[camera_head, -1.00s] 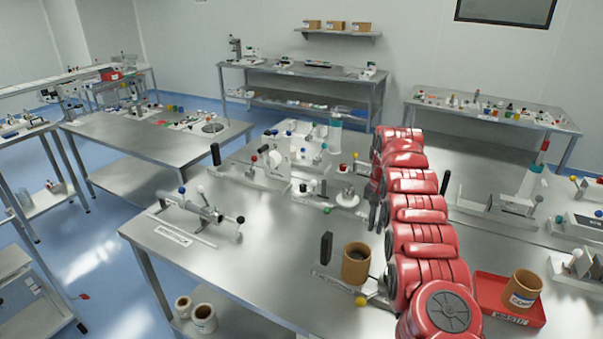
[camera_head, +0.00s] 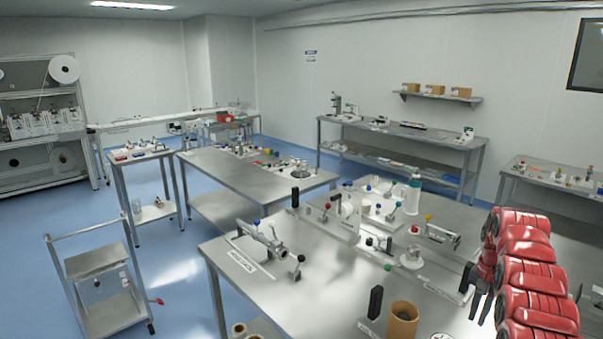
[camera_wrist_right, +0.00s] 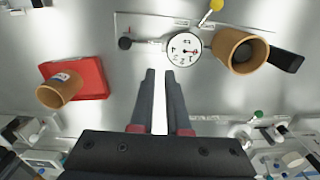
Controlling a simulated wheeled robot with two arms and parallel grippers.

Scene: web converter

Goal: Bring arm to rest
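My right arm (camera_head: 530,270) is red and reaches over the right side of the steel bench in the head view. Its dark gripper (camera_head: 478,312) points down above the bench. In the right wrist view the two dark fingers (camera_wrist_right: 159,75) are parallel with a narrow gap between them. My left arm and gripper are not in view.
A brown roll (camera_head: 403,319) stands near the gripper. The wrist view shows a dial gauge (camera_wrist_right: 184,48) ahead and a red tray (camera_wrist_right: 92,72) at left. Small fixtures (camera_head: 360,215) line the bench behind. A wheeled cart (camera_head: 97,262) stands on open blue floor at left.

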